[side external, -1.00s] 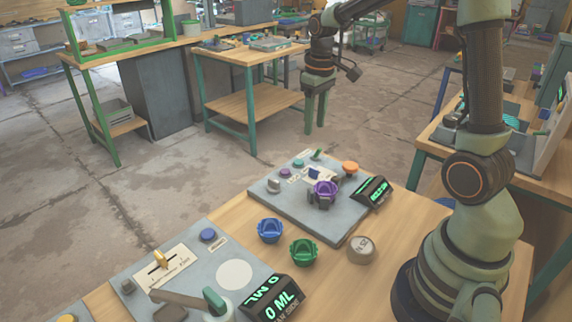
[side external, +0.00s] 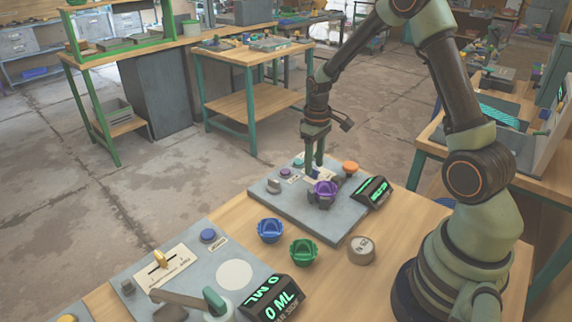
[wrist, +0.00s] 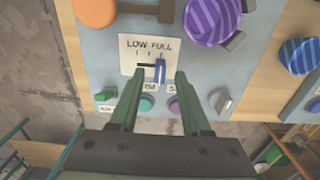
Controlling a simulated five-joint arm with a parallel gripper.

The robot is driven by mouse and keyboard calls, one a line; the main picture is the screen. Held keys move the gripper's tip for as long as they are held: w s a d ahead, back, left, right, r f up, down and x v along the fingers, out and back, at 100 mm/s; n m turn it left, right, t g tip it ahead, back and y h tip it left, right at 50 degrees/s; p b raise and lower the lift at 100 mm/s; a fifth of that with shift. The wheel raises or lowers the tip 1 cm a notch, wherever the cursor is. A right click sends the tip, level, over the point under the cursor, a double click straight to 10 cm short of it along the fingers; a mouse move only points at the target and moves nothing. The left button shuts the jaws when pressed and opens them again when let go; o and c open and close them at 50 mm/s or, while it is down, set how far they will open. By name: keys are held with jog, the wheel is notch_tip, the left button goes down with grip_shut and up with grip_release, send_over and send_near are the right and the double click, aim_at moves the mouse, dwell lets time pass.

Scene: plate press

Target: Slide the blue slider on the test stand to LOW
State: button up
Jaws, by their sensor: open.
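The test stand (side external: 338,228) is a grey panel; its bare surface also shows in the wrist view (wrist: 98,52). In the wrist view the blue slider (wrist: 160,70) stands at the right, FULL end of a short slot on a white plate (wrist: 128,66) marked LOW at left and FULL at right. My gripper (side external: 314,169) is low over the stand with its fingers pointing down. In the wrist view its open fingertips (wrist: 159,76) lie left and right of the slider, apparently without touching it. In the side view the fingers partly hide the slider.
A purple striped knob (side external: 325,193) and an orange button (side external: 351,168) are close to my gripper. A black display (side external: 373,190) is at the stand's right. Blue (side external: 270,230) and green (side external: 303,252) knobs sit on the wooden bench in front.

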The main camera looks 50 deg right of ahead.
jog(key=shift+f, duration=0.6)
grip_shut()
dwell(1.1)
